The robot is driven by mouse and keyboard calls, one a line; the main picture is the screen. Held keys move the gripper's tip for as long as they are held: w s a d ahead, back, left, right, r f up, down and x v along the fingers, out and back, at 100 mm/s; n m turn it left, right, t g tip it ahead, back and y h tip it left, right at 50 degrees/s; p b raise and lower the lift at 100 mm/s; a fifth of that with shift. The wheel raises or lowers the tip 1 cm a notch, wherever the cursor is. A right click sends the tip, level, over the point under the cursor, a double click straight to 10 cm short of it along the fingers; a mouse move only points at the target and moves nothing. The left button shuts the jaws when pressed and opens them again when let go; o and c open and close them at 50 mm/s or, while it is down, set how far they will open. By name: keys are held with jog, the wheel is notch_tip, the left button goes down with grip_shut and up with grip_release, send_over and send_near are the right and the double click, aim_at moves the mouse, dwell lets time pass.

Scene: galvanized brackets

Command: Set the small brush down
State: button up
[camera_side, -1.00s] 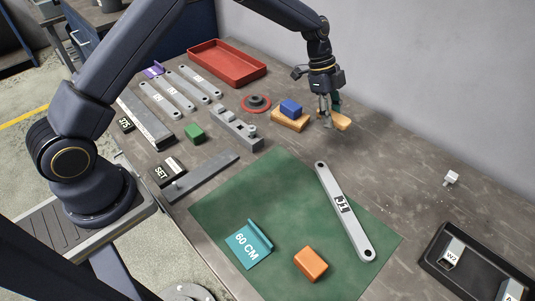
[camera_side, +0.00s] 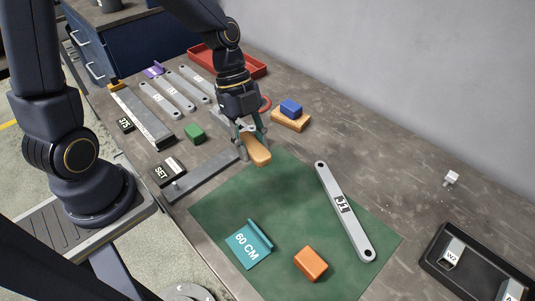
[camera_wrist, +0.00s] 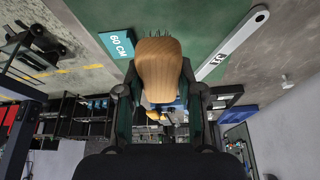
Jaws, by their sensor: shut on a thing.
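The small brush (camera_side: 257,152) has a light wooden body and is held in my gripper (camera_side: 248,134). In the side view it hangs near the upper left corner of the green mat (camera_side: 290,199), close to the end of a flat grey bar. I cannot tell its exact height. In the wrist view the brush (camera_wrist: 158,66) fills the space between my fingers, with dark bristles just showing at its far edge. My gripper is shut on it.
The J1 link (camera_side: 344,211), a teal 60 CM marker (camera_side: 249,245) and an orange block (camera_side: 310,263) lie on the mat. A blue block (camera_side: 291,108) sits on a wooden block (camera_side: 290,121). A red tray (camera_side: 250,66) is behind. The mat's middle is clear.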

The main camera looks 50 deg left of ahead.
jog(key=s+a+n, duration=0.1)
jog(key=s+a, duration=0.3)
jog(key=s, duration=0.1)
send_over(278, 167)
jog(key=a, duration=0.1)
jog(key=shift+n+t, duration=0.3)
jog(key=shift+n, duration=0.1)
jog(key=f, duration=0.9)
jog(key=shift+s+a, duration=0.15)
jog(key=shift+s, duration=0.05)
jog(key=shift+w+f, duration=0.15)
jog(key=shift+f, duration=0.8)
jog(key=shift+w+f, duration=0.1)
jog(key=shift+f, duration=0.85)
jog(key=shift+f, duration=0.1)
jog(key=o, duration=1.2)
jog(key=shift+c, duration=0.2)
